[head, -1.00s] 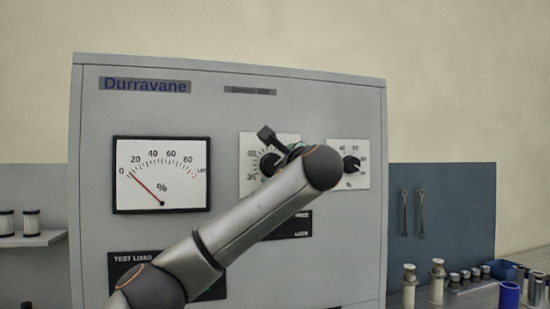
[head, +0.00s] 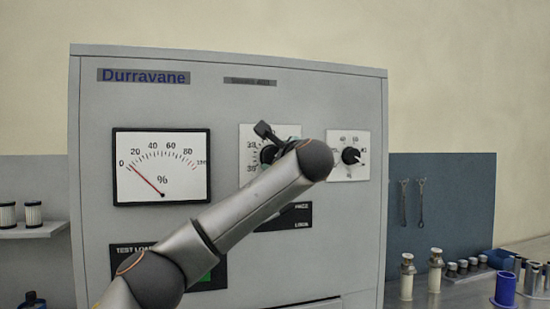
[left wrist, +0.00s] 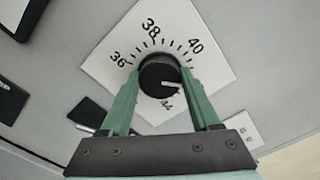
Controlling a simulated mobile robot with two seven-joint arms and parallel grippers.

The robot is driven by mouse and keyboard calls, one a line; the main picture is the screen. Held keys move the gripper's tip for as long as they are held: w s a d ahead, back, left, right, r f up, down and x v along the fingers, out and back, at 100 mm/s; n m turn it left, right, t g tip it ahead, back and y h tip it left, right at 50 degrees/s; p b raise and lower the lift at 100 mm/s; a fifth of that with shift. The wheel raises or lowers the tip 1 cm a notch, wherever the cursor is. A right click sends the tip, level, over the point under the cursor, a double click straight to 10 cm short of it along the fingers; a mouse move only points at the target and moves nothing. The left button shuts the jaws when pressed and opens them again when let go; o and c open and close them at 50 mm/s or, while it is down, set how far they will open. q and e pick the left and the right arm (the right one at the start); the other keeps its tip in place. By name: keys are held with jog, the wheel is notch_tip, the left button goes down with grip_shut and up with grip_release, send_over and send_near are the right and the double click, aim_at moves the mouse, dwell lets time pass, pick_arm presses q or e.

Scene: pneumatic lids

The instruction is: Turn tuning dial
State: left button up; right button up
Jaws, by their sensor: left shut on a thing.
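The tuning dial is a black round knob (left wrist: 158,72) on a white scale plate (left wrist: 115,55), numbered 36, 38, 40 and on to 44 in the left wrist view. Its white mark points right, near the 44 end. My left gripper (left wrist: 160,75) has a green finger on either side of the knob and is shut on it. In the head view the knob (head: 268,153) is partly behind my left wrist. A percent meter (head: 162,182) on the same cabinet has its red needle just above 0. My right gripper is not in view.
A second dial (head: 350,156) sits to the right on the grey cabinet (head: 330,240). A blue board (head: 460,200) with two wrenches and a bench with pale cylinders (head: 435,272) and a blue cup (head: 506,290) stand at right. A shelf (head: 35,230) is at left.

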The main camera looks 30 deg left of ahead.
pick_arm(q)
jog(key=c, duration=0.6)
jog(key=shift+o, duration=0.2)
jog(key=shift+f, duration=0.1)
jog(key=n+b, duration=0.1)
jog(key=n, duration=2.1)
jog(key=shift+w+f, duration=0.1)
jog(key=shift+n, duration=0.4)
jog(key=o, duration=1.4)
jog(key=shift+c, duration=0.2)
